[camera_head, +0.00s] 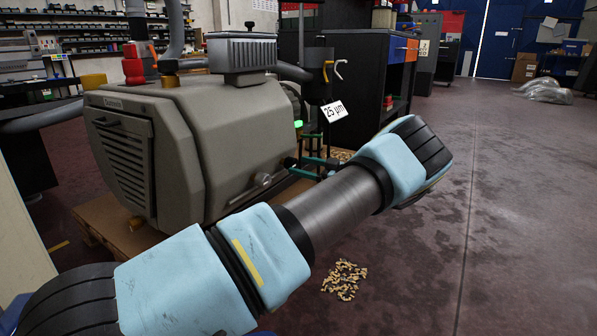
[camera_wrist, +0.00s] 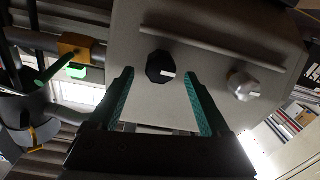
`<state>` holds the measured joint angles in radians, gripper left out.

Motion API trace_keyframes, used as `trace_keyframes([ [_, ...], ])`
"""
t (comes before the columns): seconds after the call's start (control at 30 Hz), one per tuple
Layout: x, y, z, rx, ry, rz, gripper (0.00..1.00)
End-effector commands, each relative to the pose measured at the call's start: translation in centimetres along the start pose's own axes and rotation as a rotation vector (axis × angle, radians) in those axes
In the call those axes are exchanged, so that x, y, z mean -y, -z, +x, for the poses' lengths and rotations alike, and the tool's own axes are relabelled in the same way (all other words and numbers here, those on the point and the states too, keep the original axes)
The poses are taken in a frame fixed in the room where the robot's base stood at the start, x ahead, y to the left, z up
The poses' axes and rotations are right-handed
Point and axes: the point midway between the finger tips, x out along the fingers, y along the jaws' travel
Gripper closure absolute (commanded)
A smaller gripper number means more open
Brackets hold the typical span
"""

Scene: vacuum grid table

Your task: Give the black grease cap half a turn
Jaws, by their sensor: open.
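The black grease cap (camera_wrist: 159,67) is a faceted dark knob with a short white mark pointing right. It sits on the grey panel (camera_wrist: 205,55) of the machine. In the wrist view my gripper (camera_wrist: 158,76) is open and empty, its green-lined fingers reaching toward the cap, with their tips left and right of it. I cannot tell the remaining depth between tips and cap. In the head view my gripper (camera_head: 313,167) is small beside the machine's right side; the black cap does not show there.
A silver knob (camera_wrist: 243,86) with a white mark sits right of the cap. A ridge (camera_wrist: 212,45) crosses the panel above both. A yellow block (camera_wrist: 81,47) and pipe lie at left. In the head view, the grey machine (camera_head: 235,140) stands on a wooden pallet (camera_head: 115,222); open floor lies right.

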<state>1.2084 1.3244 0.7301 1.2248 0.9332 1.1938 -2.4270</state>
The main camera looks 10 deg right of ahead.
Motion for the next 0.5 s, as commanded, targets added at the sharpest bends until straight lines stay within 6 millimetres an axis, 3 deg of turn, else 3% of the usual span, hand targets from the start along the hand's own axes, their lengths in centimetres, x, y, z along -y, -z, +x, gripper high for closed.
trace_keyframes([
  [0.2,0.0,-0.1,1.7,0.0,0.001,0.0,0.19],
  [0.5,0.0,0.0,1.8,0.001,0.0,0.001,0.2],
])
